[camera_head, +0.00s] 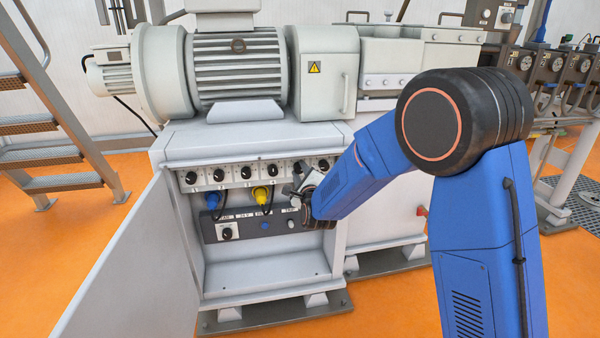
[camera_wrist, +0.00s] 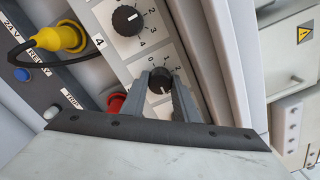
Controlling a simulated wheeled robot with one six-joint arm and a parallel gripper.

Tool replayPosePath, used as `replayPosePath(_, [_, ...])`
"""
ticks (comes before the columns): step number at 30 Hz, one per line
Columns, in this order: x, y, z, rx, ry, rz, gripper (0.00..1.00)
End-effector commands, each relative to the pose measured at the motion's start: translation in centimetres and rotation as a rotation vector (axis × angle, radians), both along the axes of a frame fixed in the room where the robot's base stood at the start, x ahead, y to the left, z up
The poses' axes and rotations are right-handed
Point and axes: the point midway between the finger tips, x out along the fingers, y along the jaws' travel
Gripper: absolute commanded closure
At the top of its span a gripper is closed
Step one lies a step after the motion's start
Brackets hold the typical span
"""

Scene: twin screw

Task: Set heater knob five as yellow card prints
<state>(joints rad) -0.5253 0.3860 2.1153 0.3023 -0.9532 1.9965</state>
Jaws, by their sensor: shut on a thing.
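The held heater knob (camera_wrist: 160,78) is black with a white pointer mark, on a pale panel with a printed number dial partly hidden by my fingers. My gripper (camera_wrist: 162,90) is shut on this knob, one finger on each side. The neighbouring knob (camera_wrist: 127,19) has a "4" label beside it, so the held one looks like knob five. In the head view my gripper (camera_head: 308,192) is at the right part of the knob row and partly hides it. No yellow card can be made out in either view.
A yellow plug (camera_head: 260,194) and a blue plug (camera_head: 210,200) sit below the knobs. A red plug (camera_wrist: 116,102) is close left of my fingers. The open cabinet door (camera_head: 125,265) stands at the left. The cabinet's lower shelf (camera_head: 265,275) is bare.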

Motion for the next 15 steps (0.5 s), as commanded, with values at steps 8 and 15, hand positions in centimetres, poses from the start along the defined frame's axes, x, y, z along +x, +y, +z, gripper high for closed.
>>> replayPosePath(8, [-0.06, -0.07, -0.25, -0.001, 0.005, 0.000, 0.60])
replayPosePath(15, [-0.02, -0.03, -0.13, -0.002, 0.002, -0.001, 0.54])
